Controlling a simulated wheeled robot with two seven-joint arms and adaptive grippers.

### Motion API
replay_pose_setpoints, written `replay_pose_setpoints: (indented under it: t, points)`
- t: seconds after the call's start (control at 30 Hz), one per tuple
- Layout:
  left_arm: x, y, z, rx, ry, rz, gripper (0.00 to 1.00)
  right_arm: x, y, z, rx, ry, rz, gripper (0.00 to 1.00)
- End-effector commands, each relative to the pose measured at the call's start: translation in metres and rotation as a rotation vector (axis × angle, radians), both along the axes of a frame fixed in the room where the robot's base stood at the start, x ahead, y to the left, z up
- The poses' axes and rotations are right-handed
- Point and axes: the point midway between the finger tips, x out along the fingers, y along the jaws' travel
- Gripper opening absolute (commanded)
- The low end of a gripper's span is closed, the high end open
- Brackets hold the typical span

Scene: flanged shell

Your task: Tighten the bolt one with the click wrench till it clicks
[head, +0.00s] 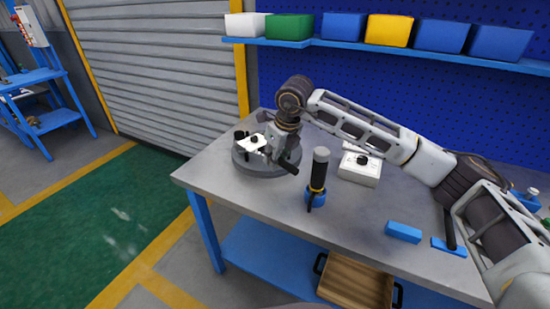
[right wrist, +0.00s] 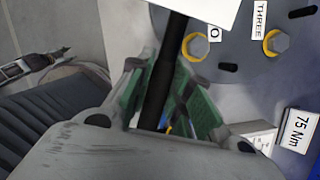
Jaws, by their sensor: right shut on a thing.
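The flanged shell (head: 268,170) is a round grey part on the table, left of centre in the head view. My right gripper (head: 283,148) is over it, shut on the black handle of the click wrench (head: 289,167). In the right wrist view, the wrench's black bar (right wrist: 161,80) runs between the green finger pads. A white plate (right wrist: 205,8) hides the bar's far end. The flange shows a yellow-ringed bolt (right wrist: 195,46) by a partly hidden label ending in "O", and another bolt (right wrist: 276,42) labelled "THREE". I cannot make out bolt one. My left gripper is out of view.
Blue blocks (head: 403,232) lie near the table's front edge. A "75 Nm" label (right wrist: 299,129) shows in the wrist view.

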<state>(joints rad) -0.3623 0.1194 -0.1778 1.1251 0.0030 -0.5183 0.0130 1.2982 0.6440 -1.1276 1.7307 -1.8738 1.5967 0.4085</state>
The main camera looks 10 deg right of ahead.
Motion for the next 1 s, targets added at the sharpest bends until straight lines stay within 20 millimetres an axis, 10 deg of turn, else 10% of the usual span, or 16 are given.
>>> replay_pose_setpoints:
  t: [1.0]
  points:
    - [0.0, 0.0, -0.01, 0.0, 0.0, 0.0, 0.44, 0.001, 0.0, -0.013, 0.002, -0.003, 0.0, 0.0]
